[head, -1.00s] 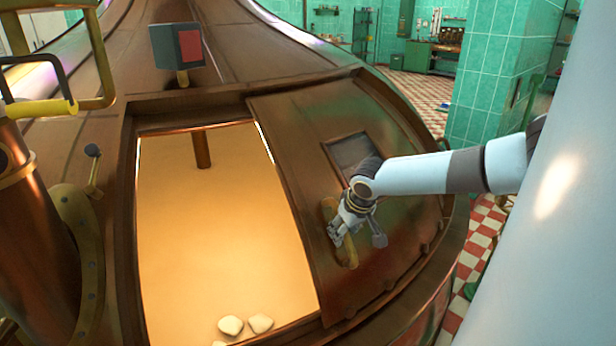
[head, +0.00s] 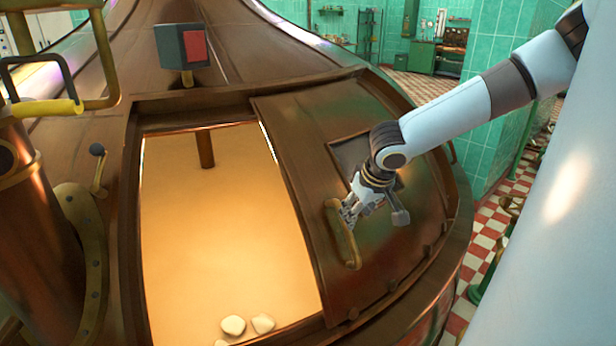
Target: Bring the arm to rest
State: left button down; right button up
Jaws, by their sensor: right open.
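My right arm comes in from the right in the head view. Its gripper (head: 372,212) is open beside the brass handle (head: 341,235) of the kettle's sliding hatch door (head: 400,262). The fingers are close to the handle's upper right side; whether they touch it I cannot tell. The door is slid to the right, and the hatch opening (head: 225,225) shows the pale mash inside the copper kettle. My left gripper is not in view.
A box with a red face (head: 183,48) stands on the dome behind the opening. A copper pipe (head: 30,220) and a yellow-handled lever (head: 45,107) are at the left. Pale lumps (head: 248,325) lie at the opening's front. A green tiled pillar (head: 490,110) stands behind my arm.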

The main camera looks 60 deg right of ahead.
jog(key=shift+f, duration=0.1)
